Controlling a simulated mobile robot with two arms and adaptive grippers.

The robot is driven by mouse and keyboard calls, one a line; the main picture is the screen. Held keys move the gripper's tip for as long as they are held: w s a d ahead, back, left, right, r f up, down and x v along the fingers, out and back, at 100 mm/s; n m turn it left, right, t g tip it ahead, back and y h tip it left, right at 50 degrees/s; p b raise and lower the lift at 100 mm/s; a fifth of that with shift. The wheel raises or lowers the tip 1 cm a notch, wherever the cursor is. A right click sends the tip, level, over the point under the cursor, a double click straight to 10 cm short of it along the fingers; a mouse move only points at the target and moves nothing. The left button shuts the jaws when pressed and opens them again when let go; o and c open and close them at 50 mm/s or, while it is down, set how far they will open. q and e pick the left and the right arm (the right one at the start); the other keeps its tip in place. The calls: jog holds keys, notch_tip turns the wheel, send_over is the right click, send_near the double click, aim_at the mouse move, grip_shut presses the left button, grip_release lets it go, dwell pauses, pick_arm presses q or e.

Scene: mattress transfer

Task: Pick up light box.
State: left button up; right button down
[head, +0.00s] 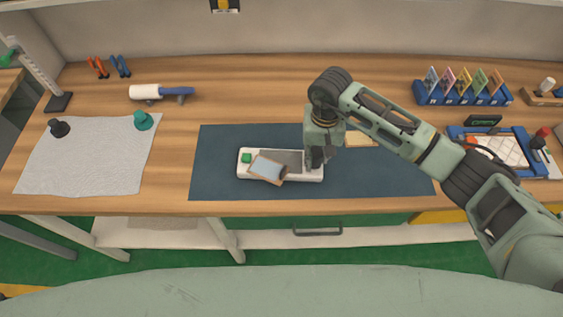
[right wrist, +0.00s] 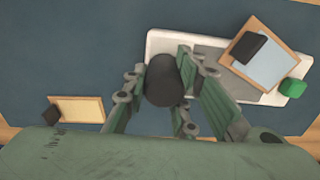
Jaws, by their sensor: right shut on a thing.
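The light box (head: 303,179) is a flat white slab with a grey panel and a green button at its left end. It lies on the dark blue mat (head: 215,145). A small wood-framed plate (head: 268,168) lies tilted across it. My right gripper (head: 317,160) is at the box's right end, pointing down. In the right wrist view, the fingers (right wrist: 185,95) are around a dark round piece (right wrist: 164,80) at the end of the white box (right wrist: 160,45). I cannot tell whether that piece is part of the box. My left gripper is not in view.
Another wood-framed plate (head: 361,139) lies on the mat behind my right arm. A rack of cards (head: 463,93) and a blue tray (head: 458,132) stand at the right. A grey cloth (head: 88,160) and a white-and-blue tool (head: 160,92) lie left. The mat's left and right ends are clear.

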jog(key=shift+w+r, duration=0.15)
jog(key=shift+r, duration=0.05)
dwell(0.3)
jog(key=shift+r+b, duration=0.55)
notch_tip(320, 180, up, 3)
jog(key=shift+d+f+b, duration=0.1)
jog(key=shift+f+b, duration=0.05)
jog(key=shift+b, duration=0.6)
jog(key=s+d+r+b, duration=0.4)
jog(key=s+d+r, duration=0.3)
jog(key=s+d, duration=0.1)
jog(key=shift+d, duration=0.2)
jog(key=shift+w+a+b, duration=0.8)
jog(key=shift+w+a, duration=0.5)
jog(key=shift+a, duration=0.25)
jog(key=shift+w+a+b, duration=0.8)
jog(key=shift+w+a, duration=0.55)
jog(key=shift+a, duration=0.2)
jog(key=shift+w+a+b, duration=0.8)
jog(key=shift+w+a, duration=0.5)
jog(key=shift+a, duration=0.25)
jog(key=shift+f, duration=0.2)
